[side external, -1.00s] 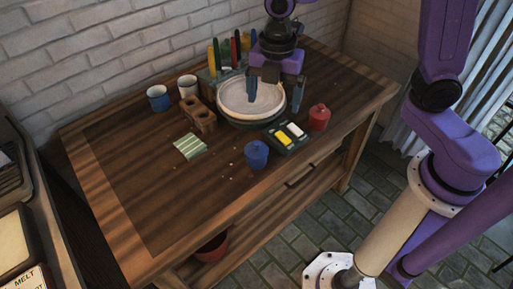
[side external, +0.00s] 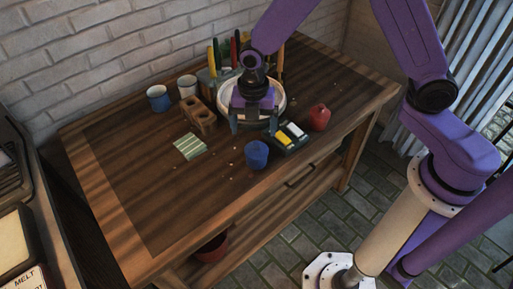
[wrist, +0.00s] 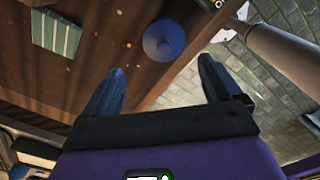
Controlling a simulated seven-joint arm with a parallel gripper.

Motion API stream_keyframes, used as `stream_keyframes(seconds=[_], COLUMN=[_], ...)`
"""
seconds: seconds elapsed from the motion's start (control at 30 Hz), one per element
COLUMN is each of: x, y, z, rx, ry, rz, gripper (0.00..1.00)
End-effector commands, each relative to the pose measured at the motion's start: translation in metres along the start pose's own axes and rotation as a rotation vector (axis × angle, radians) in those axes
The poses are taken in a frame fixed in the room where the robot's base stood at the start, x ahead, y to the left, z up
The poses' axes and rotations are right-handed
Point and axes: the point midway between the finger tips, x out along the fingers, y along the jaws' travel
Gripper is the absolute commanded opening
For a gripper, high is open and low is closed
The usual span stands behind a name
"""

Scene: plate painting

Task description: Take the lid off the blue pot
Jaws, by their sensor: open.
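The blue pot (side external: 257,155) stands on the wooden table near its front edge. It also shows in the wrist view (wrist: 163,40), seen from above, with a round blue top that has a small point in the middle. I cannot make out the seam between lid and pot. My gripper (side external: 252,128) is above the table, up and behind the blue pot, over the front of the large plate. In the wrist view my gripper (wrist: 161,82) has its two fingers spread wide, with nothing between them. The pot lies beyond the fingertips, apart from them.
A red pot (side external: 319,117) and a paint tray (side external: 287,137) with yellow and white blocks stand right of the blue pot. A green striped cloth (side external: 190,147) lies left. The large plate (side external: 281,103), a brick-like holder (side external: 199,118) and two cups (side external: 157,97) are behind. The table's left part is clear.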

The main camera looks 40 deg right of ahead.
Motion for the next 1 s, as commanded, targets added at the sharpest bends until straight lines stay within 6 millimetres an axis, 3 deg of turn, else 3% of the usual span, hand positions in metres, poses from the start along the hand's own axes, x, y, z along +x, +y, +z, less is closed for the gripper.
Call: stream_keyframes(seconds=[0.33,0.63,1.0], x=[0.025,0.063,0.070], y=[-0.002,-0.008,-0.007], z=[0.001,0.003,0.003], rx=[0.002,0.000,0.000], ry=[0.000,0.000,0.000], rz=[-0.001,-0.002,0.002], gripper=[0.92,0.92,0.92])
